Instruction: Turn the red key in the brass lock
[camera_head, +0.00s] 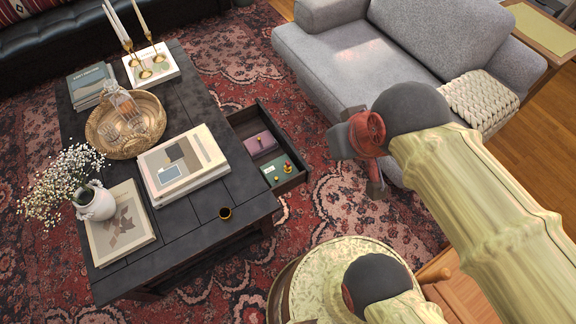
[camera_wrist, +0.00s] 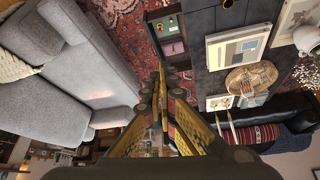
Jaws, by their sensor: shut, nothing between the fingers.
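A green box (camera_head: 275,171) with small brass-coloured fittings (camera_head: 287,166) lies in the open drawer of the dark coffee table. A mauve box (camera_head: 260,144) lies behind it, with a small brass piece on top. I cannot tell which brass piece is the lock, and the red key is too small to make out. My gripper's fingertips meet in the wrist view (camera_wrist: 161,72); it is shut and empty. It hangs in the air, apart from the boxes. The green box (camera_wrist: 166,26) and the mauve box (camera_wrist: 174,48) also show there, beyond the fingertips.
The open drawer (camera_head: 297,181) juts out to the right. A grey sofa (camera_head: 330,55) stands at the upper right.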

